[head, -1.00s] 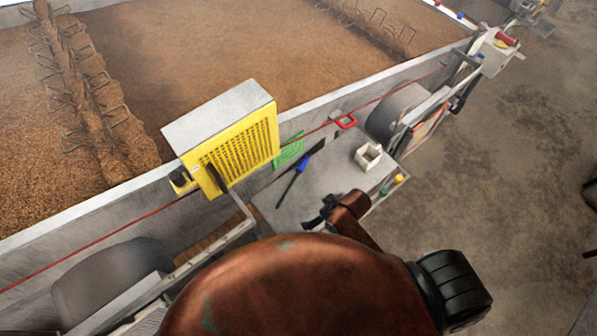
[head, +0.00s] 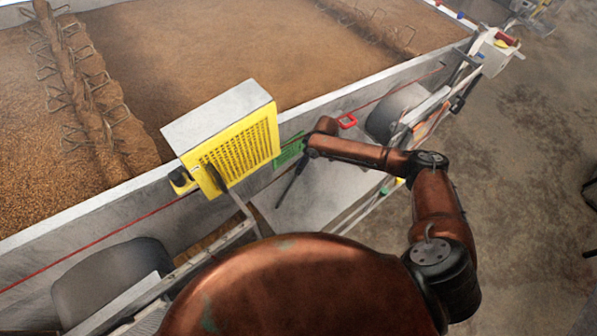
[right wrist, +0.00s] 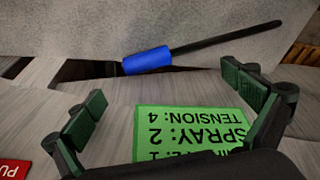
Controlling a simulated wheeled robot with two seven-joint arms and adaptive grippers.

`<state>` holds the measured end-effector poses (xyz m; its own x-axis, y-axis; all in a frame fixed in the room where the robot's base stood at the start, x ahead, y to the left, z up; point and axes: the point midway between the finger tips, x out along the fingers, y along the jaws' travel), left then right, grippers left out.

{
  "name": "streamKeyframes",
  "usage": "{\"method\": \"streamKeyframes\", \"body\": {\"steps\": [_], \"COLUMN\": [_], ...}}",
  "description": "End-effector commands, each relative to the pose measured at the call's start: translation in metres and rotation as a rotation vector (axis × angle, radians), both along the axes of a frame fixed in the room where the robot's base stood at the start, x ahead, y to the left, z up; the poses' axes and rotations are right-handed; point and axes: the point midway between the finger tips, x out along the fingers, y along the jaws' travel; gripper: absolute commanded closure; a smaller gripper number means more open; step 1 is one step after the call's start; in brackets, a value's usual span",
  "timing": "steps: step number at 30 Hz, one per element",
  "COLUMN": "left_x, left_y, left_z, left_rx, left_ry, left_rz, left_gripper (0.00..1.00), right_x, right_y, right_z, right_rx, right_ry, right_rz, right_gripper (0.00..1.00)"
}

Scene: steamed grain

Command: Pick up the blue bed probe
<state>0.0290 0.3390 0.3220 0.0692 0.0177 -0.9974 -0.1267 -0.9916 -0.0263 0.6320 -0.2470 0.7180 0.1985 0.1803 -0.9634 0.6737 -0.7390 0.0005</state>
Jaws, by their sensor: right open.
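The bed probe has a blue handle (right wrist: 148,60) and a thin black shaft (right wrist: 225,37). It lies on a grey shelf (head: 318,205) beside the bed wall. In the head view only its dark shaft (head: 287,188) shows clearly; my right arm covers the blue handle. My right gripper (right wrist: 168,102) is open and empty in the right wrist view. The blue handle appears beyond and between its fingertips, with no visible contact. My left gripper is not in view.
A green printed card (right wrist: 190,133) is on the wall beside the shelf. A yellow guard box (head: 238,150) stands left of the shelf. A red-framed item (head: 347,121) is just right of my wrist. A red label (right wrist: 14,172) shows at the wrist view's edge.

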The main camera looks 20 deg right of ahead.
Motion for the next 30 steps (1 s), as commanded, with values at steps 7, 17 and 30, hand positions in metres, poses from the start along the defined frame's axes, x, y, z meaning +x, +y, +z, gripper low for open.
{"method": "streamKeyframes", "body": {"steps": [7, 17, 30], "left_x": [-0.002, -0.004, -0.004], "left_y": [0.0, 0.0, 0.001], "left_z": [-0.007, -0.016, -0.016], "left_rx": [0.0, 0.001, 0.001], "left_ry": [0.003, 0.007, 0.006], "left_rz": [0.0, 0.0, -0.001], "left_gripper": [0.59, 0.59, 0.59], "right_x": [0.005, 0.013, 0.013], "right_y": [0.006, 0.015, 0.015], "right_z": [-0.027, -0.068, -0.07], "right_rx": [0.0, 0.0, 0.0], "right_ry": [0.001, 0.003, 0.001], "right_rz": [0.0, 0.001, 0.001], "right_gripper": [0.0, 0.0, 0.11]}}
